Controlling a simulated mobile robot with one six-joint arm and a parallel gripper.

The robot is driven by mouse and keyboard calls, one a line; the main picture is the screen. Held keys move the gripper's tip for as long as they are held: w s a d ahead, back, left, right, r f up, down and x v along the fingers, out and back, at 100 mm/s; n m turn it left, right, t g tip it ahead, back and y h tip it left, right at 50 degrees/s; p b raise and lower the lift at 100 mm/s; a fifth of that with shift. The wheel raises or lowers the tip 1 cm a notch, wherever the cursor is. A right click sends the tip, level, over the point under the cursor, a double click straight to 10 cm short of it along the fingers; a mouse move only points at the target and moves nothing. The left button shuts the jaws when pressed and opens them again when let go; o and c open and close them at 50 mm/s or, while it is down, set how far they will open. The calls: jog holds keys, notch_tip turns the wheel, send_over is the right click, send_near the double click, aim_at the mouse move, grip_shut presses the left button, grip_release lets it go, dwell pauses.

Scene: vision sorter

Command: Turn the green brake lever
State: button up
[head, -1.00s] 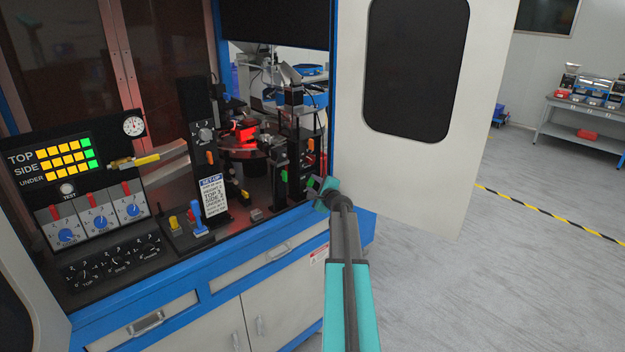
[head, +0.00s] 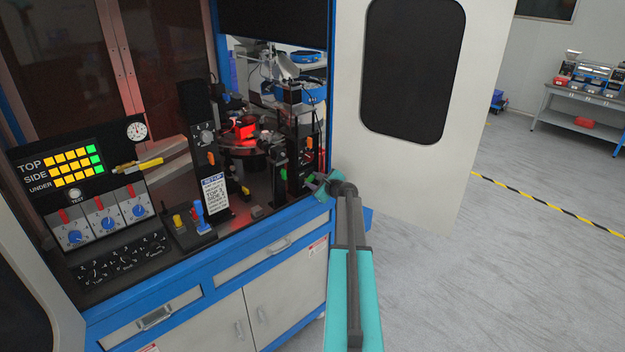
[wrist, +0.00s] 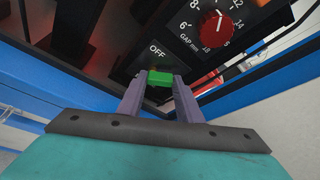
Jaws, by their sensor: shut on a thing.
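The green brake lever (wrist: 159,92) shows in the wrist view as a small bright green block between the two purple-grey fingers. My gripper (wrist: 159,82) is shut on it, with one finger on each side. The lever sits on a black panel, just below the white word OFF (wrist: 158,49). In the head view my gripper (head: 314,183) is at the right front of the machine, beside the black post (head: 298,150). There the held lever is too small and covered to make out clearly.
The open white door (head: 415,90) stands to the right. A control panel (head: 65,180) and blue-handled lever (head: 199,215) are at left. The floor at right is clear.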

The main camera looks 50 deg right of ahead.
jog(key=shift+d, duration=0.1)
dwell(0.3)
jog(key=o, duration=1)
jog(key=shift+o, duration=0.2)
jog(key=shift+s, duration=0.2)
jog(key=b+v, duration=0.5)
jog(key=v, duration=0.8)
jog(key=shift+s+r, duration=0.15)
jog(key=shift+s, duration=0.1)
